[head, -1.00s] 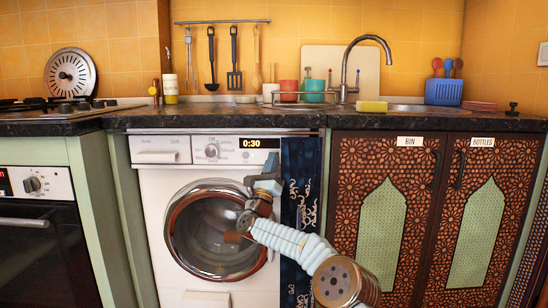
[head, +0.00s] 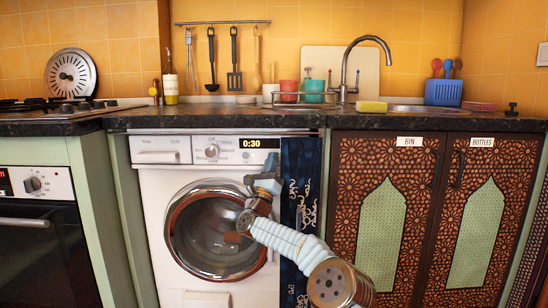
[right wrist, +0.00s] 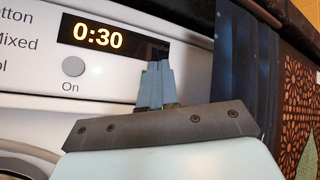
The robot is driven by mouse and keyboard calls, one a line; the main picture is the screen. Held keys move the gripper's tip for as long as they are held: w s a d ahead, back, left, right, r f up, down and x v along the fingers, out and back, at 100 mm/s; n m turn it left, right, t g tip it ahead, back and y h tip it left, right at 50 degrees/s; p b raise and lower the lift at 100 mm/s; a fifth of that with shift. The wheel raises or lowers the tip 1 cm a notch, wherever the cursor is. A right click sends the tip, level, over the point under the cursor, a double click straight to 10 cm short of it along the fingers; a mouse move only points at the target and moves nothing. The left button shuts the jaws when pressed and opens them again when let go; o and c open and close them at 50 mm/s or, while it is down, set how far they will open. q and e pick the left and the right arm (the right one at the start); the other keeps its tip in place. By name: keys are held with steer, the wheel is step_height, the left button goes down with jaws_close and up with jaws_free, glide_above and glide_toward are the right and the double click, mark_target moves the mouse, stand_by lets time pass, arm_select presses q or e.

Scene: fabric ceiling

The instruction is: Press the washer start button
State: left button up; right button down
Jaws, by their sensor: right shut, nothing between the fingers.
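The white washer (head: 148,225) stands under the counter with its round glass door (head: 212,235) shut. Its display (head: 259,143) reads 0:30. The round grey start button (right wrist: 73,66), labelled "On", sits below the display in the right wrist view; it is small in the head view (head: 246,155). My right gripper (right wrist: 156,66) is shut and empty. Its fingertips are in front of the panel, to the right of the button and over the display's lower right corner. I cannot tell whether they touch the panel. In the head view, the right gripper (head: 270,163) is right of the button.
A dark blue patterned cloth (head: 300,210) hangs right of the washer. The dark counter edge (head: 220,122) runs above the panel. A dial (head: 211,151) is left of the button. An oven (head: 40,240) is at the left and patterned cabinet doors (head: 385,220) at the right.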

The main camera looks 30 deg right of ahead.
steer(key=shift+w+d+r, duration=0.1)
steer(key=shift+d+r, duration=0.45)
steer(key=shift+r, duration=0.1)
stand_by(0.5)
steer(key=shift+f+b, duration=0.6)
steer(key=shift+b, duration=0.05)
steer(key=shift+a+f, duration=0.1)
steer(key=shift+a, duration=0.05)
